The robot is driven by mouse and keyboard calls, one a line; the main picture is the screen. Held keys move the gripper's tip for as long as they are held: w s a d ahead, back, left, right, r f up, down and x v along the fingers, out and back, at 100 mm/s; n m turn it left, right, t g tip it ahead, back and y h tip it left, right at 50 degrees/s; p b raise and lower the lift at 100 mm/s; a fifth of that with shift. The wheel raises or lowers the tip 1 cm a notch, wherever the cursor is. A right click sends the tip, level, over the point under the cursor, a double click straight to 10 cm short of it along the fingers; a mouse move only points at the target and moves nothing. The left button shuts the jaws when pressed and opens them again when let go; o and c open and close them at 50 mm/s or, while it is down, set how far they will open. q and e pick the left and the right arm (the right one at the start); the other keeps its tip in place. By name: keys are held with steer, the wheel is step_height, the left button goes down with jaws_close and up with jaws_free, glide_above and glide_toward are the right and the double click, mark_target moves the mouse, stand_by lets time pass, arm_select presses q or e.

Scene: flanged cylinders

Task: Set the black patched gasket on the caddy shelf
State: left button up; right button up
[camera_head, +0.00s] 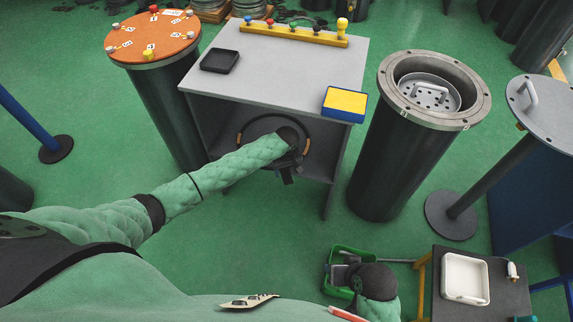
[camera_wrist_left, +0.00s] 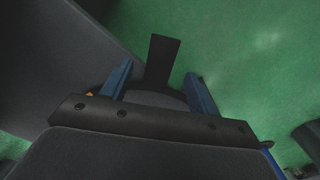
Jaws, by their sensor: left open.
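The black patched gasket (camera_head: 250,121), a dark ring with tan patches, lies in the open bay of the grey caddy (camera_head: 285,68), apparently on its shelf. My left forearm and wrist cover part of the ring. My left gripper (camera_head: 288,175) is open at the ring's near side. In the left wrist view, the blue fingers of the left gripper (camera_wrist_left: 160,88) stand apart, with a flat black tab (camera_wrist_left: 163,58) between them. A tan patch (camera_wrist_left: 90,94) shows beside the left finger. My right gripper (camera_head: 342,275) is low at the front, its fingers unclear.
A flanged cylinder (camera_head: 398,150) stands right of the caddy. An orange-topped cylinder (camera_head: 158,90) stands left. The caddy top holds a black tray (camera_head: 220,60), a yellow-and-blue block (camera_head: 345,103) and a yellow peg rack (camera_head: 290,33). A green bin (camera_head: 350,255) is near my right gripper.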

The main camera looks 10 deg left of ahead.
arm_select(q)
step_height(320, 180, down, 2)
steer(key=shift+f, duration=0.1)
arm_select(e)
steer(key=shift+w+r, duration=0.1)
steer(key=shift+w, duration=0.05)
steer(key=shift+w+r, duration=0.1)
steer(key=shift+w, duration=0.05)
